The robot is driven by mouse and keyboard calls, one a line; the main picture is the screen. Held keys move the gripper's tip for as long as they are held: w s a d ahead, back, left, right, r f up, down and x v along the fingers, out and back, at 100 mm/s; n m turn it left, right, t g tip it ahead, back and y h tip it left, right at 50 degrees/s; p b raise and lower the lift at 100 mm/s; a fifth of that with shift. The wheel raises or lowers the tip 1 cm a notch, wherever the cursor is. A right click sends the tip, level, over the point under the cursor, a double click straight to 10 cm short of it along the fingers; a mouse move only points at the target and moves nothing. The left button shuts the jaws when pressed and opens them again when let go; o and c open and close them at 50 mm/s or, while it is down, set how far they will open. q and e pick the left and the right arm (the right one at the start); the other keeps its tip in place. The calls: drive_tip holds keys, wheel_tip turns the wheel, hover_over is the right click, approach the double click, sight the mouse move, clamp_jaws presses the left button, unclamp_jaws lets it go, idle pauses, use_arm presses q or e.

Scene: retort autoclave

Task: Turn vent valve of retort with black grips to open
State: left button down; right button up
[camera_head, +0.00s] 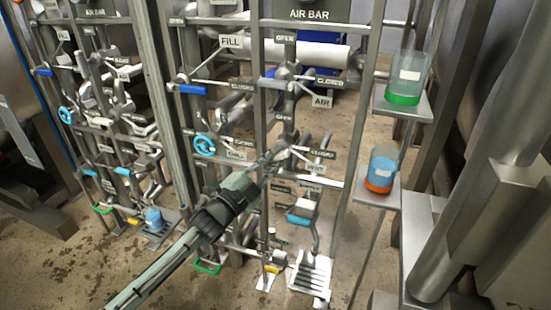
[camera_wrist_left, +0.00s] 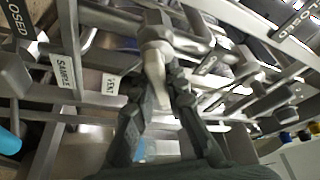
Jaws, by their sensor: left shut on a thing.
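My left gripper (camera_head: 270,160) reaches in from the lower left to the right-hand pipe rack. It is shut on the vent valve lever. In the left wrist view, the two dark fingers (camera_wrist_left: 160,92) close around the pale metal lever (camera_wrist_left: 155,70), which hangs from a round valve hub (camera_wrist_left: 155,32). A VENT label (camera_head: 314,169) is just right of the gripper, and a CLOSED label (camera_head: 321,153) is above it. An OPEN label (camera_head: 284,117) is higher up. The fingers hide much of the lever and any grip on it. My right gripper is not in view.
A blue-handled lever (camera_head: 193,89) and a blue handwheel (camera_head: 204,146) sit left of the gripper. A shelf bracket holds a beaker with a green base (camera_head: 404,98) and another with an orange base (camera_head: 381,186) to the right. A second similar pipe rack (camera_head: 100,120) stands left.

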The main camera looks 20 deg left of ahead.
use_arm(q)
drive_tip(key=shift+f+n+t, duration=0.1)
drive_tip(key=shift+n+t, duration=0.2)
drive_tip(key=shift+n, duration=0.5)
drive_tip(key=n+t+y+b, duration=0.1)
drive_tip(key=n, duration=0.2)
drive_tip(key=n+t+y, duration=0.1)
drive_tip(key=n+y, duration=0.1)
drive_tip(key=n, duration=0.2)
drive_tip(key=n+y, duration=0.2)
drive_tip(key=n, duration=0.2)
drive_tip(key=shift+t, duration=0.4)
drive_tip(key=shift+n+y, duration=0.6)
drive_tip(key=shift+n, duration=1.1)
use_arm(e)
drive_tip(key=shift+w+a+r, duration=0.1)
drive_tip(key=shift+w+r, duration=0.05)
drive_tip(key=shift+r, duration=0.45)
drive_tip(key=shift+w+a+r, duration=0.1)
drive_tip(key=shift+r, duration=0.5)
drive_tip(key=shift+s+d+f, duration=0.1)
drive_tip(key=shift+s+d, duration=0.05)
use_arm(q)
drive_tip(key=c, duration=1.5)
unclamp_jaws()
drive_tip(key=shift+c, duration=0.2)
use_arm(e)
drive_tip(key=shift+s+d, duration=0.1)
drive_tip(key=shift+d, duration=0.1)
